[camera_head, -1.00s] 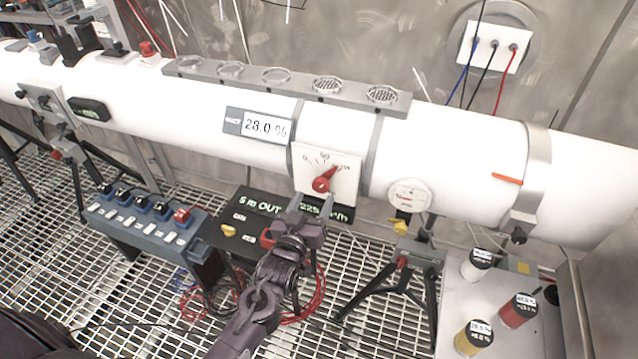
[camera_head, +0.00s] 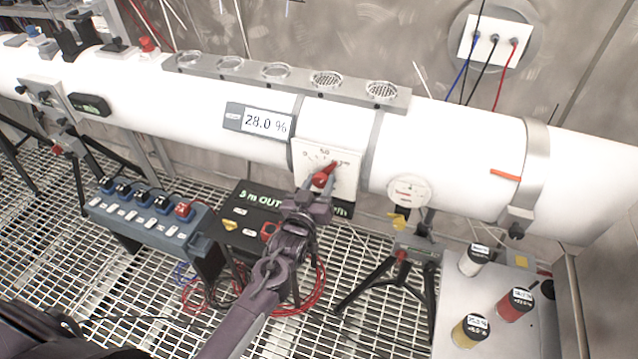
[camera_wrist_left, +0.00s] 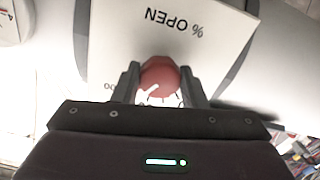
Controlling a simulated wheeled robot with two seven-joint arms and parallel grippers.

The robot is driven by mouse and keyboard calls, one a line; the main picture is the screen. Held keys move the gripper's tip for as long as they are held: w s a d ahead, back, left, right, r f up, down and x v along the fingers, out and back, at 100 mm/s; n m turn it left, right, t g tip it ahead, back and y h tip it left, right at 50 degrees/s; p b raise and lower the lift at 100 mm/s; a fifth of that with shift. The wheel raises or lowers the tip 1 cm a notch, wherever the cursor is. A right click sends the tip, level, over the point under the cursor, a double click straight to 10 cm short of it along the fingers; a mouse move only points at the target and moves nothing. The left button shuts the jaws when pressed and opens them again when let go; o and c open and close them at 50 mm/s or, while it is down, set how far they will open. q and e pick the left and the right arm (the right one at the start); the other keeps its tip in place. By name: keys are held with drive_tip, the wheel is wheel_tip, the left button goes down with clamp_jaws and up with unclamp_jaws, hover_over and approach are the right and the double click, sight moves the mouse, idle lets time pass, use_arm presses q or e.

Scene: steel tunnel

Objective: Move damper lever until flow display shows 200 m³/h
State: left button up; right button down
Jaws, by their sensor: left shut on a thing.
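The red damper lever (camera_head: 325,177) sits on a white scale plate (camera_head: 347,182) fixed to the front of the white pipe. Its tip points up and to the right. My left gripper (camera_head: 318,192) is shut on the lever's red knob; in the left wrist view the knob (camera_wrist_left: 160,76) sits between both fingers, below the upside-down "% OPEN" print. The black box with the green flow display (camera_head: 262,200) stands behind and below the gripper. My right gripper is not in view.
A pipe display (camera_head: 267,123) reads 28.0 %. A round gauge (camera_head: 408,191) hangs right of the plate, above a black tripod (camera_head: 400,275). A blue switch box (camera_head: 145,215) stands left. A grey table (camera_head: 480,300) with several capped jars is at right.

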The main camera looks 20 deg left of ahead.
use_arm(q)
drive_tip(key=shift+n, duration=1.3)
drive_tip(key=o, duration=1)
drive_tip(key=shift+c, duration=0.2)
drive_tip(key=s+b, duration=0.2)
drive_tip(key=s, duration=0.5)
drive_tip(key=shift+s, duration=0.4)
